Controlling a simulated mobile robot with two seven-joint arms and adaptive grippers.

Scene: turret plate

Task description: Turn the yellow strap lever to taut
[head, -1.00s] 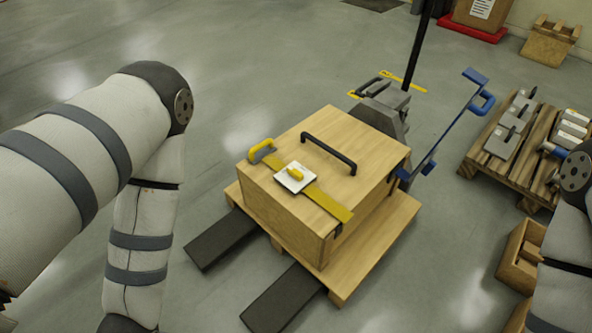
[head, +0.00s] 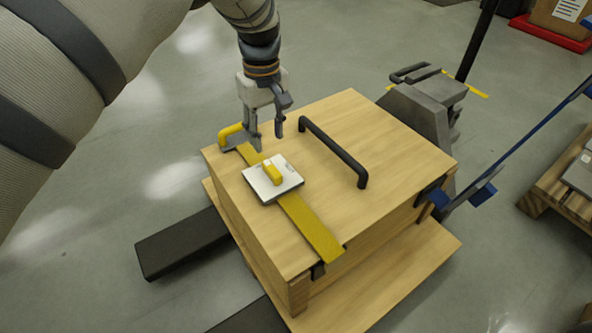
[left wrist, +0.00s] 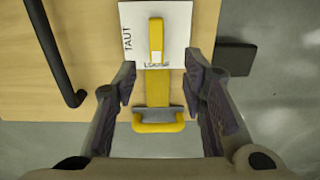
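The yellow strap lever (head: 271,172) sits on a white square plate (head: 289,188) on top of the wooden crate (head: 385,155). In the left wrist view the lever (left wrist: 156,38) lies in line with the strap, its pale end at the word LOOSE; TAUT is printed along the plate's left side (left wrist: 129,20). The yellow strap (head: 312,228) runs under the plate across the lid. My left gripper (head: 266,136) is open and empty above the strap, between the plate and a yellow-handled grey buckle (head: 232,136). It also shows in the left wrist view (left wrist: 159,84). My right gripper is out of view.
A black bar handle (head: 333,152) stands up from the lid close to my left gripper. The crate rests on a pallet (head: 410,270) over dark forks (head: 185,242). A grey pallet-jack body (head: 425,105) stands behind. Open floor lies to the left.

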